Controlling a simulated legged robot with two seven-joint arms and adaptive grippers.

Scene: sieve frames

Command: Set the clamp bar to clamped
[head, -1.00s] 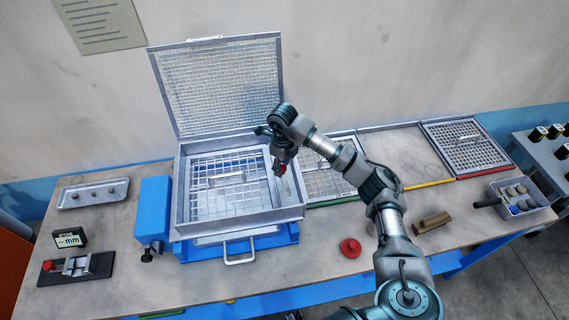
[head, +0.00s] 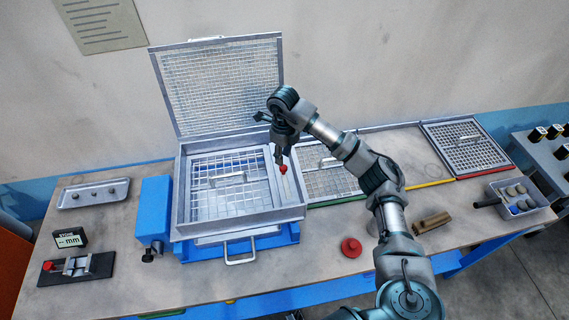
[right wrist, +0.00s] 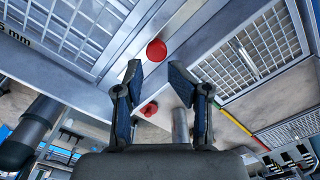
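The clamp bar (head: 286,187) is a pale strip with a red knob (head: 283,169) at its far end, on the right side of the open metal sieve box (head: 180,205). In the right wrist view the round red knob (right wrist: 156,50) sits just beyond and between the fingertips. My right gripper (head: 280,158) is over the knob, pointing down. In the right wrist view my right gripper (right wrist: 156,74) is open, with nothing between its fingers. I cannot tell whether it touches the knob. My left gripper is out of view.
The mesh lid (head: 222,85) stands open behind the box. A blue block (head: 154,208) is at its left, and a front handle (head: 239,251) sticks out. Framed sieves (head: 330,172) lie to the right. A red disc (head: 351,247) lies on the bench nearer me.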

